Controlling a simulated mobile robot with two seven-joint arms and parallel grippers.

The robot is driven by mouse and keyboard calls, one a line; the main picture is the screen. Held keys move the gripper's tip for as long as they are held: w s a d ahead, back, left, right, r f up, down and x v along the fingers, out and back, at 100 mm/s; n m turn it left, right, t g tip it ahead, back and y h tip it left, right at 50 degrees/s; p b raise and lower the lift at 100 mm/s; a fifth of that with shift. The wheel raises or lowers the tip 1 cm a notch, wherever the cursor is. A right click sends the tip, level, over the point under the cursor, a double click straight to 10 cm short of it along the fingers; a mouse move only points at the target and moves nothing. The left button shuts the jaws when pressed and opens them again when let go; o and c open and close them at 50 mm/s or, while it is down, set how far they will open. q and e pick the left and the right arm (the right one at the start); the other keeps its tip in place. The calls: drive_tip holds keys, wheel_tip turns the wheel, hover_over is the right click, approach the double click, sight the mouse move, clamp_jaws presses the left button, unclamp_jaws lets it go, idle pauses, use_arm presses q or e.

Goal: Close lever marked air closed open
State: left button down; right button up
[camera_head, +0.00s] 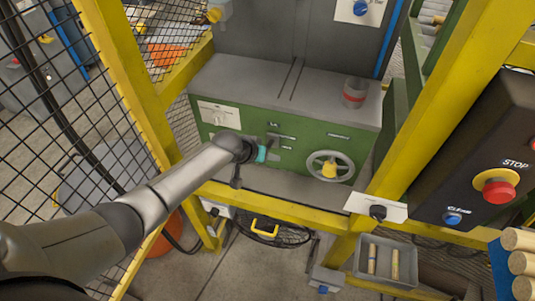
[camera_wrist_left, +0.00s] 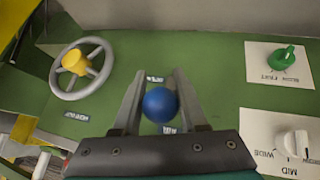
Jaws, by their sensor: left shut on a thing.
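The green machine front (camera_head: 313,143) bears a lever with a round blue knob (camera_wrist_left: 160,104), seen end-on in the left wrist view. My left gripper (camera_head: 266,150) reaches the panel from the left. In the left wrist view its two fingers (camera_wrist_left: 159,88) lie on either side of the blue knob and are shut on it. In the head view the gripper hides the knob, and the lever's position between closed and open cannot be told. My right gripper is not in view.
A grey handwheel (camera_head: 330,168) with a yellow hub is on the same panel. The left wrist view shows a green knob (camera_wrist_left: 282,57) and a white knob (camera_wrist_left: 296,142) on white plates. Yellow frame posts (camera_head: 440,125) and a red stop button (camera_head: 496,190) stand nearby.

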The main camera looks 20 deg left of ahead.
use_arm(q)
drive_tip(key=shift+w+r, duration=0.35)
drive_tip(key=shift+r, duration=0.3)
drive_tip(key=c, duration=0.8)
unclamp_jaws()
drive_tip(key=o, duration=0.3)
drive_tip(key=shift+s+f, duration=0.15)
drive_tip(key=shift+s, duration=0.05)
drive_tip(key=shift+o, duration=0.2)
drive_tip(key=shift+s, duration=0.1)
drive_tip(key=shift+s+a+r+p, duration=0.15)
drive_tip(key=shift+s+r+p, duration=0.15)
drive_tip(key=shift+r+p, duration=0.25)
drive_tip(key=p+v, duration=0.3)
drive_tip(key=v, duration=1.1)
